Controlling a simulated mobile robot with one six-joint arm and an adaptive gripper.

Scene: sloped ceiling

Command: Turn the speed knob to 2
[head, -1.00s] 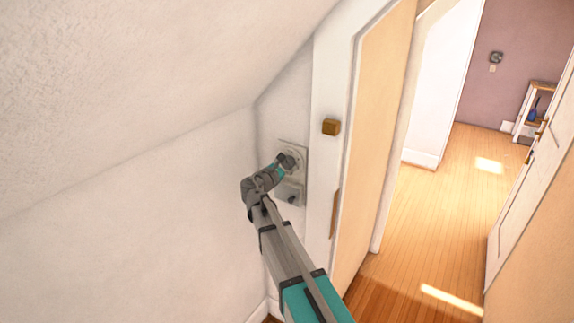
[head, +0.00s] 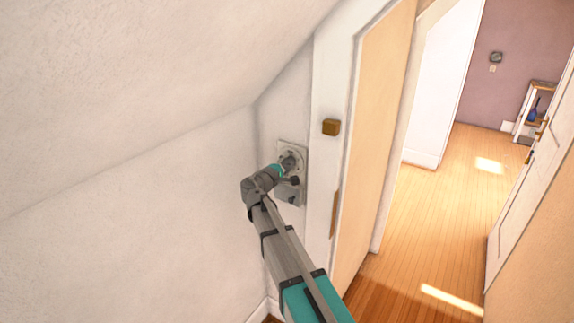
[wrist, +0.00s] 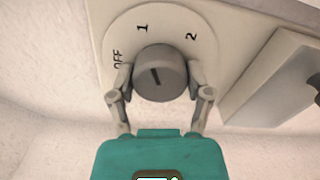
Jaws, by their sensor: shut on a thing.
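The speed knob (wrist: 160,73) is a grey round knob with a dark line, on a pale round dial plate (wrist: 119,38) marked OFF, 1 and 2. In the wrist view its line leans slightly up and left, roughly toward the 1; the 2 is up and to the right. My gripper (wrist: 160,76) is shut on the knob, one finger on its left side and one on its right. In the head view the dial plate (head: 300,152) is on the wall, and my gripper (head: 284,167) reaches it, partly covering it.
A second wall box (wrist: 268,90) with a dark part sits close beside the dial. The sloped ceiling (head: 130,90) comes down on the left. A door frame (head: 327,90) with a small brown block (head: 331,127) stands just to the right. Open wooden floor (head: 440,200) lies beyond.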

